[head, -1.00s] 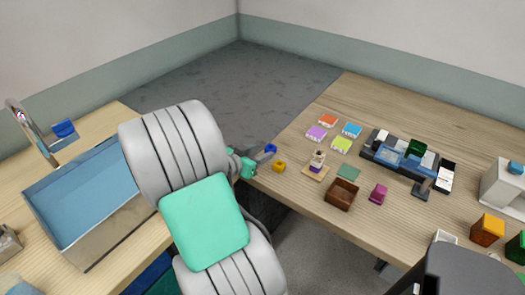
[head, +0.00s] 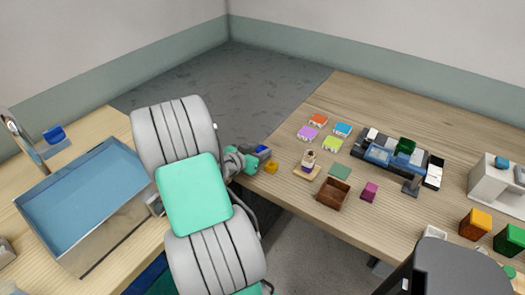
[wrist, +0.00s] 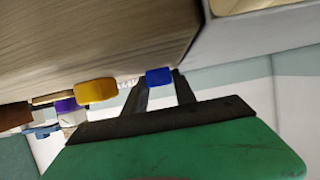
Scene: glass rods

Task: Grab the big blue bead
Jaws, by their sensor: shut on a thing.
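The big blue bead (head: 262,150) is at the left end of the right-hand table, just behind a yellow bead (head: 271,167). My gripper (head: 258,154) reaches it from the left. In the wrist view the blue bead (wrist: 159,76) sits between the two dark fingertips (wrist: 161,84), and my gripper is shut on it. The yellow bead (wrist: 96,91) is close beside it, apart from the fingers. I cannot tell whether the blue bead touches the table.
To the right stand a small figure on a wooden base (head: 306,167), a brown open box (head: 333,194) and a magenta block (head: 369,192). Several coloured tiles (head: 332,144) lie behind. A sink basin (head: 83,205) is at left. A gap separates the tables.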

